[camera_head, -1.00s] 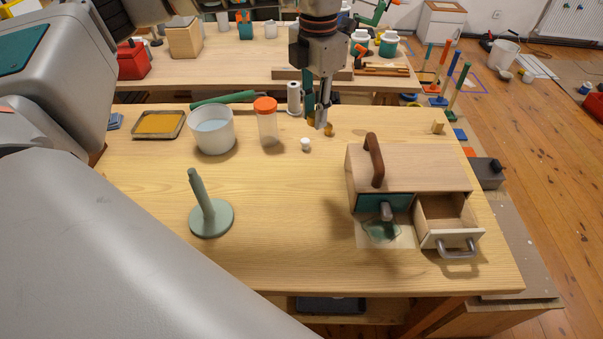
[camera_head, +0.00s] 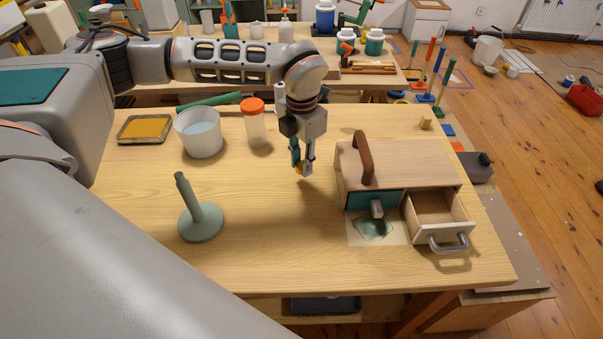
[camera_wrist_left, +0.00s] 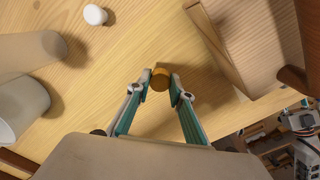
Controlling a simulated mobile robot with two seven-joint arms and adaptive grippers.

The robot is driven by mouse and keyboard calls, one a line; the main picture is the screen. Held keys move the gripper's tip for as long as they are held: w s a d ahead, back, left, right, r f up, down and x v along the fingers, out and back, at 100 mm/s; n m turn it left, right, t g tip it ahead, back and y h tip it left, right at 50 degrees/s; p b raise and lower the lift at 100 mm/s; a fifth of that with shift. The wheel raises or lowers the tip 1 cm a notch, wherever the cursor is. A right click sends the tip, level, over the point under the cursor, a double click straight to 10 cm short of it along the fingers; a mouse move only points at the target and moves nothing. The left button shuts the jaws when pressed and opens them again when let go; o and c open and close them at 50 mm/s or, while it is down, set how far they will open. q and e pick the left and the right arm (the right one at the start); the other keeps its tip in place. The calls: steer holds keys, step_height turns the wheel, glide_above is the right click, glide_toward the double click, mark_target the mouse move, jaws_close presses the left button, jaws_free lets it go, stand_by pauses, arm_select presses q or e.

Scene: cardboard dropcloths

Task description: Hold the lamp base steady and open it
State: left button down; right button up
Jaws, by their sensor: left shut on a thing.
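A grey-green stand with a round foot and a post (camera_head: 201,222), which looks like the lamp base, stands on the left part of the wooden bench, with its post leaning slightly. Nothing touches it. My left gripper (camera_head: 303,172) points down over the middle of the bench, to the right of the stand and left of the drawer box. It is shut on a small brass-coloured cylinder (camera_wrist_left: 160,79), which shows between the fingertips in the left wrist view. My right gripper is not in view.
A wooden drawer box (camera_head: 405,163) with an arched brown handle stands at the right, its right drawer (camera_head: 437,214) pulled out. A white pot (camera_head: 199,135), an orange-lidded jar (camera_head: 254,125) and a yellow tray (camera_head: 145,129) stand at the back. A white knob (camera_wrist_left: 95,15) lies nearby. The front middle is clear.

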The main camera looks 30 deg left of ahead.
mark_target(301, 182)
arm_select(q)
steer(key=shift+f, duration=2.15)
steer(key=shift+f, duration=0.2)
steer(key=c, duration=1.8)
jaws_free()
step_height(301, 182, up, 12)
steer(key=shift+r, duration=0.25)
steer(key=shift+s+f, duration=0.1)
